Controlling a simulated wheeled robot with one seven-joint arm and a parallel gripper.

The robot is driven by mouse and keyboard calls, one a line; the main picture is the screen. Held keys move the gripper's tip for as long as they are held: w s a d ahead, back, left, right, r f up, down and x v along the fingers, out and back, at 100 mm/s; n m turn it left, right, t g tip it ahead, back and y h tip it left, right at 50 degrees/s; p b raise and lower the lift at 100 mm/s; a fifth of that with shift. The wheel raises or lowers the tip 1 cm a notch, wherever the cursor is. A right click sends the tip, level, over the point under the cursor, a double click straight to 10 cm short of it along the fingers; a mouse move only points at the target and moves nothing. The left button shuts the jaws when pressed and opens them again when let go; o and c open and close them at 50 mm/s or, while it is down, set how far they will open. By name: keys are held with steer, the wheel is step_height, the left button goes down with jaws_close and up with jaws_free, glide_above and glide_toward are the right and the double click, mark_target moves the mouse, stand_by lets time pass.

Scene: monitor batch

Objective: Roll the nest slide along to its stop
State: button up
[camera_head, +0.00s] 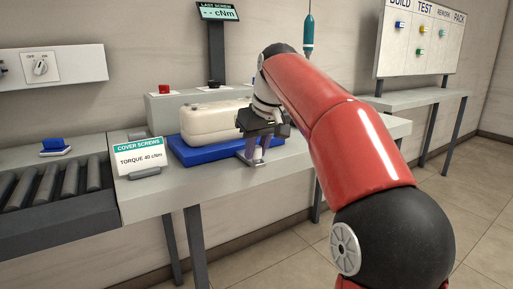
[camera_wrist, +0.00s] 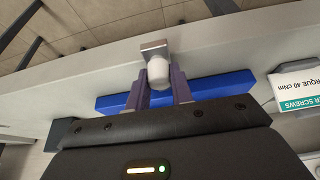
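The nest slide is a blue plate (camera_head: 190,153) on the bench, carrying a cream rounded housing (camera_head: 212,123). The blue plate also shows in the wrist view (camera_wrist: 228,87). A metal bracket (camera_wrist: 155,47) with a white knob (camera_wrist: 158,72) sticks out at its front edge; the bracket also shows in the head view (camera_head: 250,161). My gripper (camera_head: 257,150) points down at the bracket. In the wrist view my gripper's fingers (camera_wrist: 158,82) stand close on both sides of the knob and look shut on it. The slide's stop cannot be made out.
A "COVER SCREWS" card (camera_head: 140,158) stands left of the plate. A grey box with a red button (camera_head: 164,89) is behind the housing. A roller conveyor (camera_head: 55,188) adjoins at left. A teal screwdriver (camera_head: 308,36) hangs above. Bare bench top lies right of the plate.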

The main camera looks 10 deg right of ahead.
mark_target(240, 150)
jaws_close()
steer(key=shift+w+a+r+p, duration=0.1)
steer(key=shift+w+r+p, duration=0.1)
steer(key=shift+w+p, duration=0.25)
steer(key=w+p, duration=0.1)
steer(key=w+a+p, duration=0.1)
steer(key=w+p, duration=0.2)
steer(key=p, duration=0.1)
steer(key=shift+w+a+r, duration=0.1)
steer(key=shift+w+a, duration=0.1)
steer(key=shift+a, duration=0.1)
steer(key=shift+w+f, duration=0.2)
steer(key=shift+w, duration=0.15)
steer(key=o, duration=0.6)
jaws_free()
steer(key=shift+w+a, duration=0.1)
steer(key=shift+o, duration=0.5)
steer(key=shift+f, duration=0.1)
